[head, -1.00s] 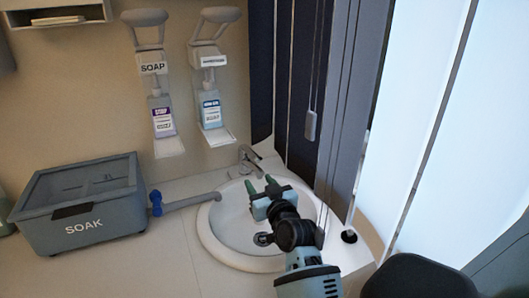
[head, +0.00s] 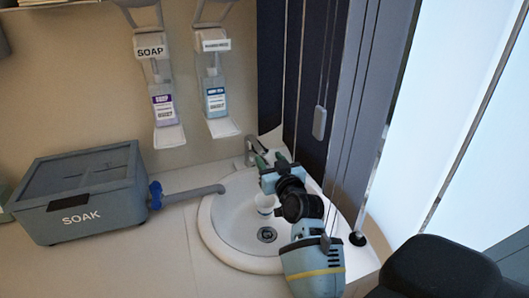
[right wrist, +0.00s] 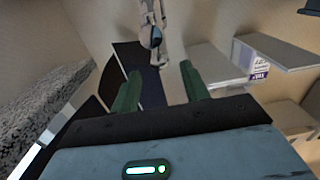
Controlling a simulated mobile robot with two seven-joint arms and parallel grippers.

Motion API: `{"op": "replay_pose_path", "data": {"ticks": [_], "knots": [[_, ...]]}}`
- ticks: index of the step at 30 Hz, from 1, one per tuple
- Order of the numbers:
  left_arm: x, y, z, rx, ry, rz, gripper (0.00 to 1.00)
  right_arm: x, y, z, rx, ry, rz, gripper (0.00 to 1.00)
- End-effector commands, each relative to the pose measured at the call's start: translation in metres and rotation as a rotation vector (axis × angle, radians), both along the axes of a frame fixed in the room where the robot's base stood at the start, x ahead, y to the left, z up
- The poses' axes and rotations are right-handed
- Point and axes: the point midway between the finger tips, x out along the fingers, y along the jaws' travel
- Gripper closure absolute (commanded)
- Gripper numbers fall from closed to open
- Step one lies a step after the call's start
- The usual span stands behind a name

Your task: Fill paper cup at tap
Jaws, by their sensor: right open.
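A small white cup-like object (head: 265,203), likely the paper cup, stands in the sink basin. My right arm and gripper partly hide its upper right side. The metal tap (head: 252,146) is at the back rim of the basin. My right gripper (head: 270,158) is right in front of the tap, above and behind the cup. In the right wrist view the green fingers (right wrist: 160,88) are apart with nothing between them, and the tap (right wrist: 158,35) shows beyond them. I cannot tell whether the fingers touch the tap. My left gripper is not in view.
The white round sink (head: 208,235) has a dark drain (head: 267,234). A grey SOAK box (head: 85,195) with a blue-valved spout (head: 190,194) stands to the left. A dark panel closes off the right.

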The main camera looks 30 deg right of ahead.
Motion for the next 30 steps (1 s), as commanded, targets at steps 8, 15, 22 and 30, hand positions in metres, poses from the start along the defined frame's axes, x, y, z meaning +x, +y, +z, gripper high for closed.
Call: {"op": "replay_pose_path", "data": {"ticks": [8, 15, 22, 30], "knots": [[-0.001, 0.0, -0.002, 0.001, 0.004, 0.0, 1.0, 0.036, -0.009, 0.0, -0.001, 0.0, 0.0, 0.55], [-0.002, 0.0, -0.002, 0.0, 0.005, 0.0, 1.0, 0.047, -0.012, 0.0, -0.001, 0.001, 0.0, 0.55], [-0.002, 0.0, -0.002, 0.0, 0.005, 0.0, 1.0, 0.048, -0.012, 0.0, -0.001, 0.0, 0.0, 0.55], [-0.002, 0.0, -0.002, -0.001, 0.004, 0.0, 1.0, 0.048, -0.012, 0.0, -0.001, 0.0, 0.0, 0.86]]}}
